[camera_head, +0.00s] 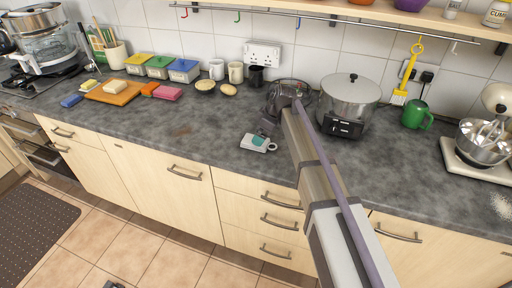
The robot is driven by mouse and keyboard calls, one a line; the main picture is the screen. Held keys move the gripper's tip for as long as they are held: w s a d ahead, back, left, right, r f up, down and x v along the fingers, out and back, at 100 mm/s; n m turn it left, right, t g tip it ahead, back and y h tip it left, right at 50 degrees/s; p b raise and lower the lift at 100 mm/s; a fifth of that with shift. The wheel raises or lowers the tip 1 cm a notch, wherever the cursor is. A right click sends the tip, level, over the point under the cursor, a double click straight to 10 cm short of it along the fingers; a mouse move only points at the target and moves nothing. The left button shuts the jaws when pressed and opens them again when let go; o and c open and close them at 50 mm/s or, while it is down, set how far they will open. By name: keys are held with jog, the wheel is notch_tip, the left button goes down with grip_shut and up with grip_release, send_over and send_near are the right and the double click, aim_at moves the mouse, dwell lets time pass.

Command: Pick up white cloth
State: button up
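I cannot make out a white cloth for certain. A small white item with a teal patch (257,142) lies on the grey worktop (190,140) near its front edge; I cannot tell what it is. My arm reaches in from the lower right, up over the worktop. Its far end is beside a dark see-through bowl or jug (287,92), right of and beyond the white item. My gripper's fingers cannot be made out against the dark things there.
A large steel cooker (350,98) stands right of my arm's end, with a green mug (414,115) and a stand mixer (484,140) further right. Sponges, an orange board (115,92) and tins (184,71) are at the left. The worktop's left middle is clear.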

jog(key=b+x, duration=0.3)
jog(key=x, duration=0.2)
jog(key=shift+a+b, duration=0.2)
jog(key=shift+b, duration=0.2)
jog(key=shift+r, duration=0.25)
jog(key=shift+f, duration=0.25)
jog(key=shift+r, duration=0.1)
jog(key=c, duration=1.1)
